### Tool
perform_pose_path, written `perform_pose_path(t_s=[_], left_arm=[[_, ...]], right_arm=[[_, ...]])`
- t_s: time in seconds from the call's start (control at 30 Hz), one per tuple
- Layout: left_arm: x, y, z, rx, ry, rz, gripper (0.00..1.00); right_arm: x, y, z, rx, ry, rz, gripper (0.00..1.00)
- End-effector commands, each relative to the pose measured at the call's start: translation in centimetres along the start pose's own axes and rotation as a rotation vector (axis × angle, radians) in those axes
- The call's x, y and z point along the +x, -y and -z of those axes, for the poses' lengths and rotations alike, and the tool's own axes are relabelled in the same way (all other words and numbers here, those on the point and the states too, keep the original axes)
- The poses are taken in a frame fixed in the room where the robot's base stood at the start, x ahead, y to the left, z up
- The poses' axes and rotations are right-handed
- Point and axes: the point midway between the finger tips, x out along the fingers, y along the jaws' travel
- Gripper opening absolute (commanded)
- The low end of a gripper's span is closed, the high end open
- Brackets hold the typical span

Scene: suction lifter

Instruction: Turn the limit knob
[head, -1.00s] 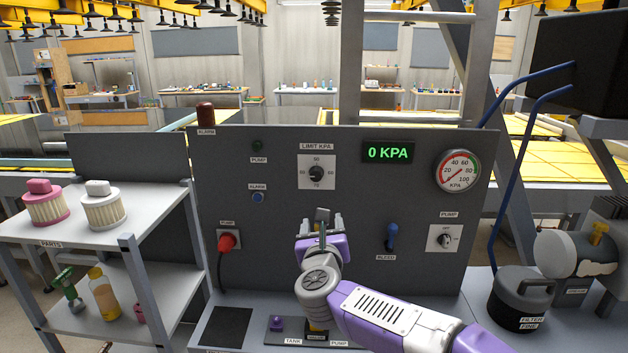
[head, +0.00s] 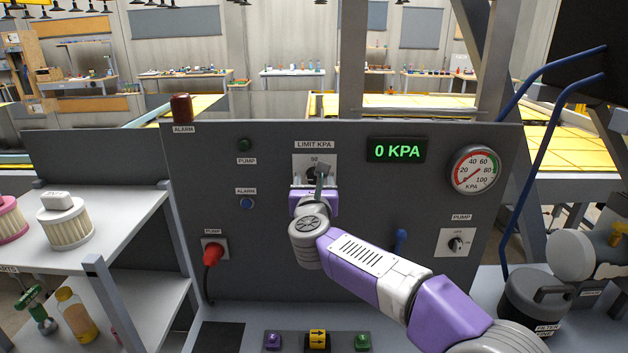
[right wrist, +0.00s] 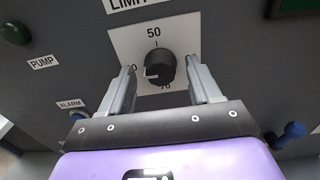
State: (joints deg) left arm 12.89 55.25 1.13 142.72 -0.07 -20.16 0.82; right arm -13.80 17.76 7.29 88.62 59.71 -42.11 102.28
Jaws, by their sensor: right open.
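The limit knob (right wrist: 160,68) is a round black knob with a pale pointer mark, on a white dial plate (right wrist: 190,40) under the LIMIT KPA label. In the right wrist view its mark points to the left. In the head view the knob (head: 314,172) is partly covered by my right gripper (head: 316,180). The right gripper (right wrist: 160,88) is open. Its fingers point at the panel, one to each side of the knob in the picture, with nothing held; whether they reach the knob's depth is unclear. My left gripper is not in view.
The grey panel (head: 270,260) also carries a 0 KPA display (head: 396,150), a round gauge (head: 476,170), a PUMP switch (head: 457,242), a blue lever (head: 400,240), a red plug (head: 213,252) and a blue alarm button (head: 247,203). A parts shelf (head: 110,220) stands at left.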

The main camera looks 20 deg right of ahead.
Motion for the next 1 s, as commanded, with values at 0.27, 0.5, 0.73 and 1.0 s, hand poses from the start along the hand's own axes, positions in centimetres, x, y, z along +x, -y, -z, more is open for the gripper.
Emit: perform_pose_path(t_s=[0.27,0.5,0.73,1.0], left_arm=[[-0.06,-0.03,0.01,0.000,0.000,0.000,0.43],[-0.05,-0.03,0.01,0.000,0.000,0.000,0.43],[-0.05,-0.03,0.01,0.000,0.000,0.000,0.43],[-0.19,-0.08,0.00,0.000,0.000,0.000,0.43]], right_arm=[[0.58,0.01,0.00,-0.001,0.001,0.000,0.63],[0.56,0.01,0.01,0.000,0.000,0.000,0.38],[0.55,0.01,0.01,0.000,0.000,0.000,0.07],[0.55,-0.01,-0.02,-0.036,0.000,0.000,0.07]])
